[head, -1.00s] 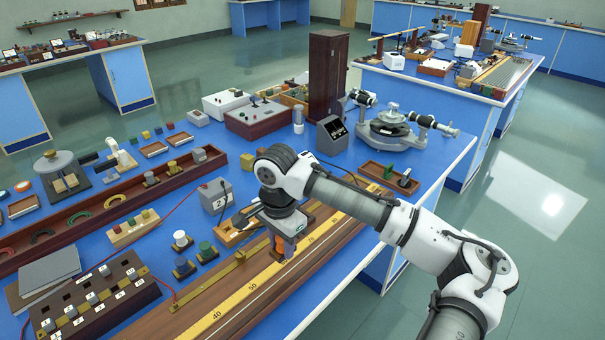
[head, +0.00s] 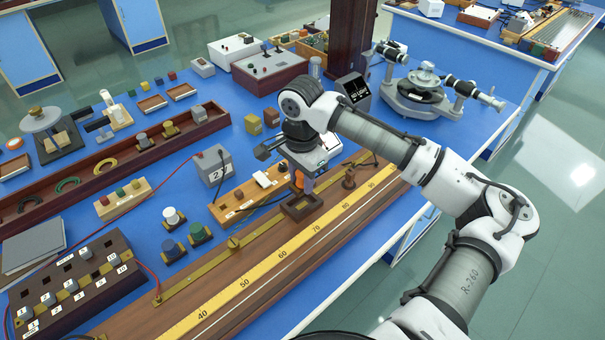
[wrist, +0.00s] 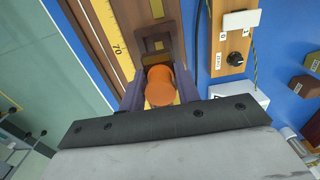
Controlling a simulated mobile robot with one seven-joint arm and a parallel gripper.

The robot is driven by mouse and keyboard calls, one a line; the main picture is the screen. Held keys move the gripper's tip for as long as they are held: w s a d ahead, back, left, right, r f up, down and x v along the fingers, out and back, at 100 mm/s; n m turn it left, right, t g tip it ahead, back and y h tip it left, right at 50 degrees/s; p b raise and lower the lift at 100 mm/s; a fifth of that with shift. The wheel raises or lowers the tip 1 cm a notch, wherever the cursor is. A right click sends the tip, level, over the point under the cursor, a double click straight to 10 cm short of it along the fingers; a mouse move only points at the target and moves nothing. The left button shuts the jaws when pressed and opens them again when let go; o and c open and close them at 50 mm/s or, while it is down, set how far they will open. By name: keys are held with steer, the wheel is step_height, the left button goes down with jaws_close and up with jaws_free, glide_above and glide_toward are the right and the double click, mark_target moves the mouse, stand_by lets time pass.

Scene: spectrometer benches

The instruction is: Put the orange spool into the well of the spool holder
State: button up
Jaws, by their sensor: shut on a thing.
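The orange spool (head: 299,180) is held between the fingers of my gripper (head: 303,183). In the wrist view the spool (wrist: 159,86) shows its round orange end, with a dark finger on each side of my gripper (wrist: 160,90). A dark, square-framed block with an opening, which looks like the spool holder (head: 302,207), sits on the wooden board just below the gripper in the head view. In the wrist view the holder (wrist: 143,46) lies just beyond the spool, its square well partly visible. The spool appears above the holder; the exact gap cannot be told.
A yellow scale (head: 245,283) runs along the wooden board. A small brown post (head: 349,178) stands right of the holder. White (head: 173,216), blue (head: 171,247) and green (head: 199,232) spools stand on dark bases.

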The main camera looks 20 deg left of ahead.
steer(key=b, duration=0.4)
glide_above(302, 207)
steer(key=shift+w+a+f, duration=0.1)
steer(key=shift+f, duration=0.95)
steer(key=shift+w+f, duration=0.1)
steer(key=shift+f, duration=1.9)
steer(key=o, duration=1.1)
steer(key=shift+s+f, duration=0.1)
steer(key=shift+f, duration=0.05)
step_height(302, 207, up, 14)
steer(key=shift+a+r+b, duration=0.1)
steer(key=shift+r+b, duration=0.1)
steer(key=shift+b, duration=0.85)
